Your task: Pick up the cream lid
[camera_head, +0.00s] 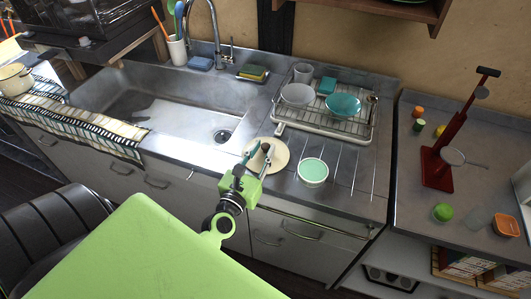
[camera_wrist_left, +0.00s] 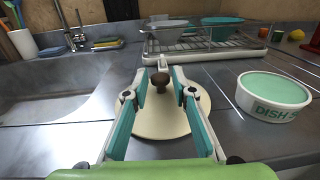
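The cream lid (camera_head: 279,154) is a flat round disc with a dark brown knob (camera_wrist_left: 160,81). It lies on the metal counter between the sink and the dish rack, and it also shows in the left wrist view (camera_wrist_left: 165,122). My left gripper (camera_head: 258,155) is over the lid with its teal-padded fingers apart. In the left wrist view the fingers (camera_wrist_left: 160,88) stand on either side of the knob, with gaps visible. The fingers partly cover the lid. My right gripper is not in view.
A white bowl with a mint top (camera_head: 313,170) stands on the counter right of the lid. The dish rack (camera_head: 325,125) with bowls is behind it. The sink (camera_head: 165,105) is to the left. A red stand (camera_head: 440,165) is on the right counter.

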